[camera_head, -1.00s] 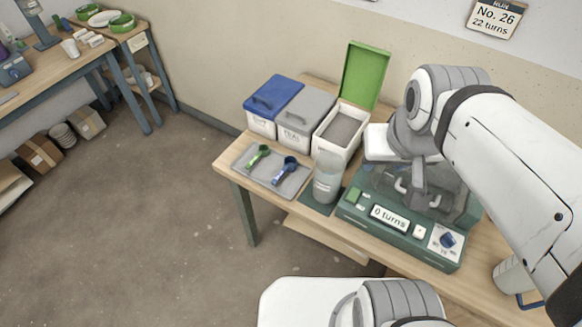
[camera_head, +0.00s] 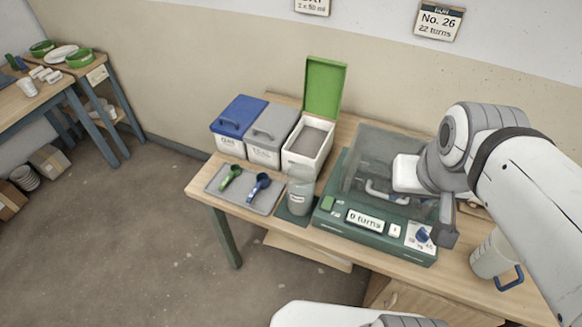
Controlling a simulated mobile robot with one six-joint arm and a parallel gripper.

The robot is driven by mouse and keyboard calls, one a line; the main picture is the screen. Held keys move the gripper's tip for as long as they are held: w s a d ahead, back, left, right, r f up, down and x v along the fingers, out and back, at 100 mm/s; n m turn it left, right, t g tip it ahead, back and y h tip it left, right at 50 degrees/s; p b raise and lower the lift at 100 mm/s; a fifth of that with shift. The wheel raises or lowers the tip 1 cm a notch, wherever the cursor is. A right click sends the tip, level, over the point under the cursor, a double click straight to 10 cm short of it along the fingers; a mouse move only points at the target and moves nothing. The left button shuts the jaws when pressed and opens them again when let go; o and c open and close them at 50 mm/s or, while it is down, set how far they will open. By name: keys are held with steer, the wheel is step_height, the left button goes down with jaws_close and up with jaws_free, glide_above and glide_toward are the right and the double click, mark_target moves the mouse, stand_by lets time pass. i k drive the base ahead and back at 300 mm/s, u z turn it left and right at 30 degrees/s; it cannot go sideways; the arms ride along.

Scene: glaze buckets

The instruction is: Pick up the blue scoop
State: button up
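The blue scoop (camera_head: 259,186) lies on a grey tray (camera_head: 225,197) at the left of the workbench. A green scoop (camera_head: 231,177) lies just left of it on the same tray. My gripper (camera_head: 447,232) is far to the right of the blue scoop, near the right end of the green machine. It is seen side-on, so I cannot tell whether its fingers are apart. Nothing is visibly held.
Blue-lidded (camera_head: 238,125), grey-lidded (camera_head: 272,135) and open green-lidded (camera_head: 308,145) bins stand behind the tray. A blue-handled jug (camera_head: 493,255) stands at right.

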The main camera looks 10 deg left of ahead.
mark_target(263, 178)
steer(key=z, duration=2.65)
steer(key=k, duration=2.45)
steer(key=u, duration=2.05)
steer(key=i, duration=1)
